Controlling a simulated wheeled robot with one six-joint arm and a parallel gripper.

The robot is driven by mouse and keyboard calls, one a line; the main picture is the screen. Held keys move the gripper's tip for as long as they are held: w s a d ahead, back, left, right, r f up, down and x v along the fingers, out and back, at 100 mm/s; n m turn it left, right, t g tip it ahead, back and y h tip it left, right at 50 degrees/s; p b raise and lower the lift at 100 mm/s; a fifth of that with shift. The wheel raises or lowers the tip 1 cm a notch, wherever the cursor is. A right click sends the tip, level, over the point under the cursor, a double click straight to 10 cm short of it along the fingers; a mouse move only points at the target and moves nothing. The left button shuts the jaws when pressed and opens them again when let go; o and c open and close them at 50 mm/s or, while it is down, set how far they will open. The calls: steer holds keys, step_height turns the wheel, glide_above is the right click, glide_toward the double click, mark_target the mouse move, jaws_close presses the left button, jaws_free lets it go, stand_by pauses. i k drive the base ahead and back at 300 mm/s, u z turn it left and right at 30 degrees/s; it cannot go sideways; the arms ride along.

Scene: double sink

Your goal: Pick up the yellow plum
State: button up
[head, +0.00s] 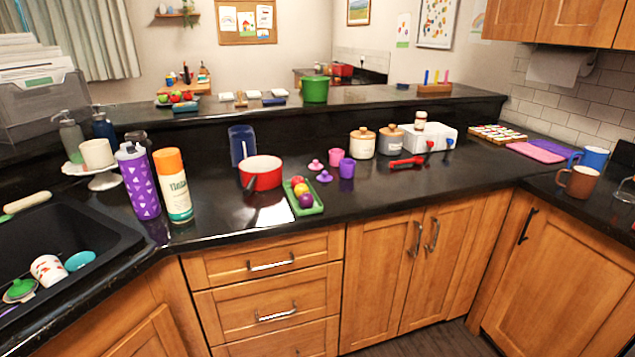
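A small green tray (315,207) lies on the black counter near its front edge. Several small fruits sit in it in a row from back to front. The yellow plum (301,190) is in the middle, close against a reddish fruit (296,181) behind it and a dark purple fruit (306,201) in front. My gripper is not in view.
A red pot (262,175) stands left of the tray, its dark handle pointing forward. A purple cup (347,168) and purple lid (324,176) are close on the right. A spray can (174,187) and purple bottle (138,184) stand further left.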

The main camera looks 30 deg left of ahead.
mark_target(300, 189)
steer(key=u, duration=0.25)
steer(key=i, duration=0.75)
steer(key=u, duration=1.1)
steer(key=i, duration=0.7)
steer(key=u, duration=0.65)
